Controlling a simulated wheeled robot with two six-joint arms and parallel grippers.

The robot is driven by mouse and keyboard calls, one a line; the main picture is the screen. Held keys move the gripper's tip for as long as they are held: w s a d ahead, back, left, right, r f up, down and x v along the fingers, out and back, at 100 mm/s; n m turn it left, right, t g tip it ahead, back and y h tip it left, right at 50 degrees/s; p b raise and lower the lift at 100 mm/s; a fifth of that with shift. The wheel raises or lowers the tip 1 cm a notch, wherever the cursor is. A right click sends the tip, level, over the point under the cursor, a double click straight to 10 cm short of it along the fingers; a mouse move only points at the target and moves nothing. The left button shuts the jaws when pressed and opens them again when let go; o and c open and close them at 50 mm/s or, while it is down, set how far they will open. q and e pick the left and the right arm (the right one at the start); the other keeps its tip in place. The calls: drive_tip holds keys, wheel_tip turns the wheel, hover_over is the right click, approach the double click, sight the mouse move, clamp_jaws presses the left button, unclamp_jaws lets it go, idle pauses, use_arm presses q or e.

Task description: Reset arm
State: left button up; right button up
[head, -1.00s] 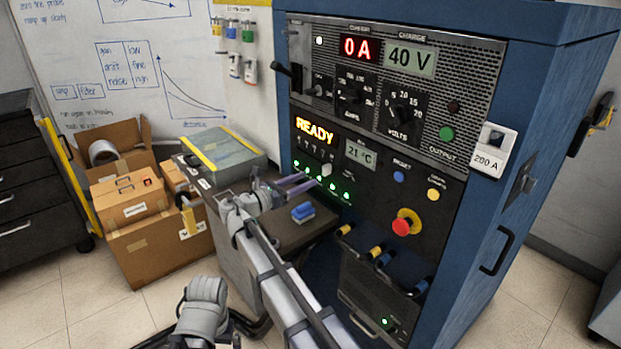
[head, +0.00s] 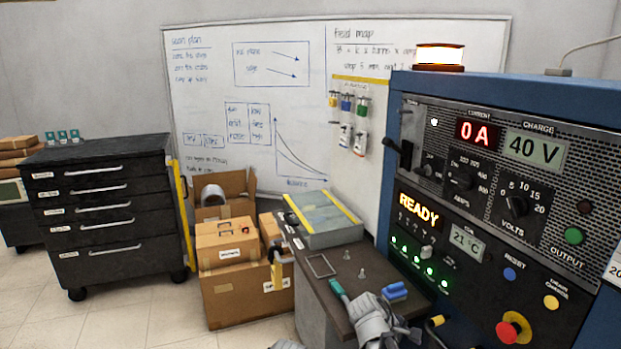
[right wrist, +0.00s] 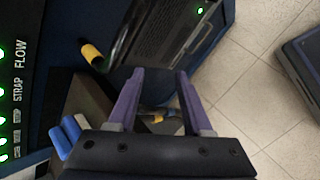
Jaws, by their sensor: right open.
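My right gripper (right wrist: 160,78) is open in the right wrist view. Its two purple fingers are apart with nothing between them. The fingers point down past the power cabinet's front, with the bench corner behind them. In the head view my right arm shows at the bottom, over the bench's front; its fingers cannot be made out there. The blue power cabinet (head: 480,200) stands at the right. Its displays read 0 A, 40 V, READY and 21 °C, and a red stop knob (head: 513,328) sits low on the panel. My left gripper is not in view.
The bench (head: 352,300) holds a grey-green case (head: 325,220), a blue block (head: 394,291) and a green-handled tool (head: 337,290). Cardboard boxes (head: 230,300) and a black drawer cabinet (head: 100,210) stand left. Yellow-ended plugs (right wrist: 92,52) stick out near the gripper.

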drive_tip(key=s+a+f+m+g+y, duration=0.1)
drive_tip(key=s+a+f+m+y, duration=0.15)
drive_tip(key=s+a, duration=0.65)
drive_tip(key=s+a+f+m+g+y, duration=0.1)
drive_tip(key=s+a+f+m+y, duration=0.2)
drive_tip(key=s+a, duration=0.6)
use_arm(q)
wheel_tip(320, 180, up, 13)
drive_tip(key=p, duration=1.3)
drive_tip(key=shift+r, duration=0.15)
use_arm(e)
wheel_tip(320, 180, up, 14)
drive_tip(key=w+a, duration=0.2)
drive_tip(key=shift+y, duration=0.45)
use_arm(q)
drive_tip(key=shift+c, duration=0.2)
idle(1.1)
